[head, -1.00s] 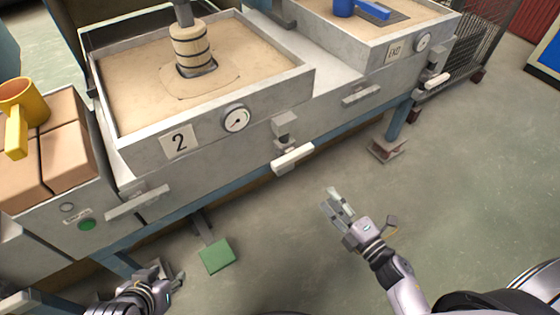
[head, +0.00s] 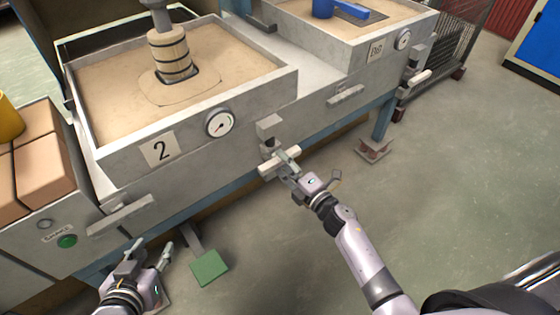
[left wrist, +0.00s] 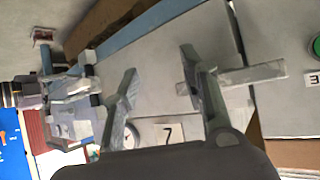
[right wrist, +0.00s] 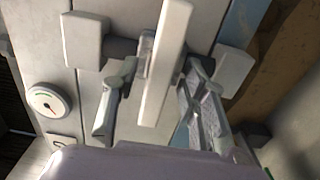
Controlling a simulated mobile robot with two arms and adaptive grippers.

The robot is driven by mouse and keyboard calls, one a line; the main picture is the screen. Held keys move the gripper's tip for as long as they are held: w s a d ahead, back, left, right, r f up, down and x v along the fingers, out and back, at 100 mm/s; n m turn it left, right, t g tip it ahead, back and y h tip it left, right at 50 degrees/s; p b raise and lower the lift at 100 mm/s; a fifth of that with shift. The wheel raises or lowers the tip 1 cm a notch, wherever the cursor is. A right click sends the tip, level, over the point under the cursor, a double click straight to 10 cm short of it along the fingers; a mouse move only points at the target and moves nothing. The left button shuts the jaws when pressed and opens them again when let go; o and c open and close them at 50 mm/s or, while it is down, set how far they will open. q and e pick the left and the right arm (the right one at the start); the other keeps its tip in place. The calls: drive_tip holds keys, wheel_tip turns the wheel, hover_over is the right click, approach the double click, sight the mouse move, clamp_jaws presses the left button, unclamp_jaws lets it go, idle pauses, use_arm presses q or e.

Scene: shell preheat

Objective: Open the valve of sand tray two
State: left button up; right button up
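Sand tray two (head: 262,98) is a grey box of sand with a "2" plate (head: 160,150) on its front. Its valve, with a pale bar handle (head: 266,168), sits below and right of the dial. My right gripper (head: 288,164) is at this handle and partly covers it. In the right wrist view the handle (right wrist: 166,60) lies between the open fingers (right wrist: 158,105). I cannot tell whether either finger touches it. My left gripper (head: 150,250) is open and empty, low in front of the tray, near a pale bar (head: 122,214); its open fingers show in the left wrist view (left wrist: 158,85).
A round gauge (head: 220,122) is on tray two's front. A wooden cylinder (head: 168,55) stands in its sand. Another tray (head: 350,45) with its own valve handle (head: 420,77) is to the right. A green pedal (head: 209,268) is below. The floor at right is clear.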

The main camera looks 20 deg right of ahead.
drive_tip(key=shift+x, duration=0.85)
clamp_jaws()
